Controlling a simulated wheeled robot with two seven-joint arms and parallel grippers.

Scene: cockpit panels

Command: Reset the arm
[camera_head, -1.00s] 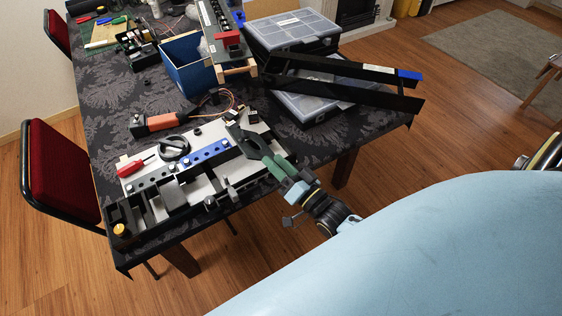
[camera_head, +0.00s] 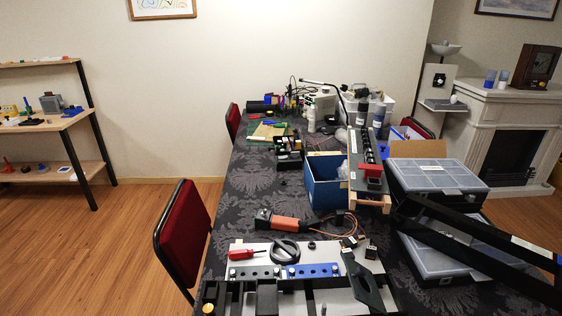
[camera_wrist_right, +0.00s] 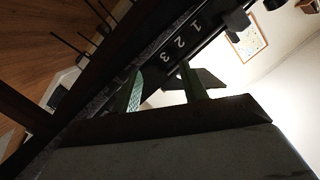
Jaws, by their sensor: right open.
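My right gripper (camera_wrist_right: 163,88) shows in the right wrist view, its two green fingers apart with nothing seen between them. Beyond the fingers runs a dark panel strip marked 1, 2, 3 (camera_wrist_right: 178,42). In the head view neither of my grippers shows. The white panel board (camera_head: 325,300) lies at the near edge of the table, with a blue strip (camera_head: 318,271), a black round knob (camera_head: 285,251) and a tilted dark plate (camera_head: 366,284) on it.
A red chair (camera_head: 183,237) stands left.

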